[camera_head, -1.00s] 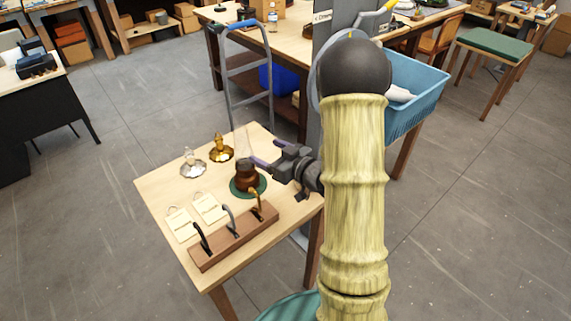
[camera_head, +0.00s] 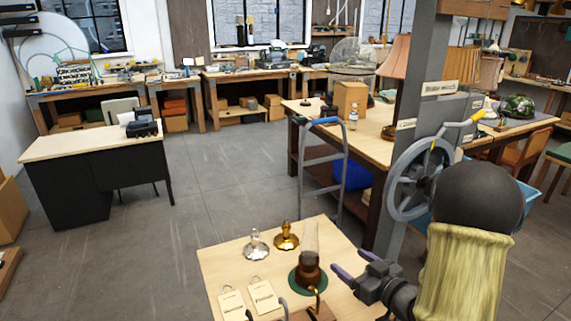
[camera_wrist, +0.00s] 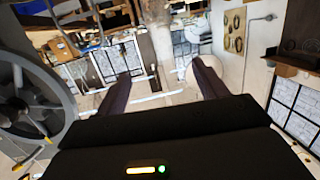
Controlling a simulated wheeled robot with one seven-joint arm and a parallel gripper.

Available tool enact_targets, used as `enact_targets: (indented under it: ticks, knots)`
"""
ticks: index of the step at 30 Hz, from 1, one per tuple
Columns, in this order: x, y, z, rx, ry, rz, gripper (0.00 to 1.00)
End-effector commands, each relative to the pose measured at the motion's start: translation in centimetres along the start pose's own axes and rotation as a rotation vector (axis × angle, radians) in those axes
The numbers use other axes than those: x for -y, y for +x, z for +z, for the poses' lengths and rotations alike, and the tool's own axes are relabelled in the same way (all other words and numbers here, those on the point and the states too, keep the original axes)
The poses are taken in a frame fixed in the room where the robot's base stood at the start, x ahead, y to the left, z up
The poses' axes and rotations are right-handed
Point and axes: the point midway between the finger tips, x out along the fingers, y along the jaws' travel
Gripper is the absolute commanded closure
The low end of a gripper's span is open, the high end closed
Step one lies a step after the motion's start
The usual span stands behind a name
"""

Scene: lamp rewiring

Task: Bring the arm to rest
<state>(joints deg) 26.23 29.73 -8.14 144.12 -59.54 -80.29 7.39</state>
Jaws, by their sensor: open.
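My gripper (camera_head: 352,277) is at the right side of the small wooden table (camera_head: 226,262) in the head view. Its two purple-tipped fingers are apart with nothing between them. It points left, beside a brown lamp base with a clear upright part (camera_head: 308,270) on a round green mat (camera_head: 293,283); I see a gap between them. In the wrist view the two dark fingers (camera_wrist: 160,85) are spread wide, with only the far room between and beyond them. My arm's pale, ribbed sleeve fills the lower right of the head view.
A silver lamp base (camera_head: 256,247) and a brass one (camera_head: 286,238) stand on the table, near two tags (camera_head: 264,298). A grey post with a large handwheel (camera_head: 415,180) is close to my arm. A walker-like frame (camera_head: 322,170) stands behind the table. Open floor lies left.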

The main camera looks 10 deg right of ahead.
Motion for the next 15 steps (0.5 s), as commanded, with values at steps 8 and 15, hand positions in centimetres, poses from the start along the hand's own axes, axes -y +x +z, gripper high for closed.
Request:
enact_targets:
  ticks: [8,15]
  knots:
    - [-0.4,1.2,1.2,0.229,-0.047,0.135,0.29]
    - [0.1,0.3,2.6,0.487,-0.024,0.275,0.29]
